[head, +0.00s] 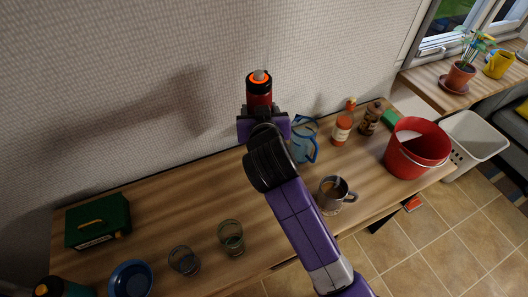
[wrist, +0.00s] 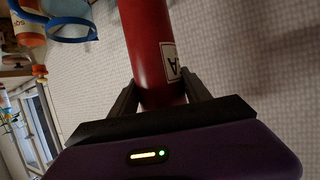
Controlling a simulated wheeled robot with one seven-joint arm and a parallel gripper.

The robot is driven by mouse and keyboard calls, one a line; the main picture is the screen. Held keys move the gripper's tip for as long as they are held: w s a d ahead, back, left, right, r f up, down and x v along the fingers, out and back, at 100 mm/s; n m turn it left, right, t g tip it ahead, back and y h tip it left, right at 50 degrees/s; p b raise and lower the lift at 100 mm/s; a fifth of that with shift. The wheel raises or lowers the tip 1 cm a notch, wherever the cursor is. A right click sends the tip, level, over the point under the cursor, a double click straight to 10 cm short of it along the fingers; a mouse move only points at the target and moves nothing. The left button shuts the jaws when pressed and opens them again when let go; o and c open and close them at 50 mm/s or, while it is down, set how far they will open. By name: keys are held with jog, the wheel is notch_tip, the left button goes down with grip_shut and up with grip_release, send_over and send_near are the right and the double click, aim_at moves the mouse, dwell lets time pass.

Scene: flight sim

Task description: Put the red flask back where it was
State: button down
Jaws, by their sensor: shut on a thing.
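The red flask (head: 259,93) has a black-and-orange top with a grey tip. It is held up near the wall, above the back of the wooden table (head: 180,215). My gripper (head: 261,113) is shut on its lower part. In the wrist view the red flask (wrist: 150,42) stands between the two dark fingers of my gripper (wrist: 161,92), with a white label partly showing. The flask looks roughly upright in the head view. My purple arm hides part of the table below it.
A blue pitcher (head: 303,146), a sauce bottle (head: 341,128), a brown jar (head: 370,118), a mug (head: 334,197) and a red bucket (head: 414,153) stand to the right. A green box (head: 97,219), blue bowl (head: 131,279) and glasses (head: 231,238) are at left. The table's back-left middle is clear.

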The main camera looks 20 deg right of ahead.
notch_tip(320, 180, down, 15)
jog(key=shift+f, duration=0.15)
dwell(0.4)
jog(key=shift+a+f, duration=0.1)
jog(key=shift+f, duration=0.05)
jog(key=c, duration=0.5)
grip_release()
jog(key=b+v, duration=0.1)
jog(key=v, duration=1.1)
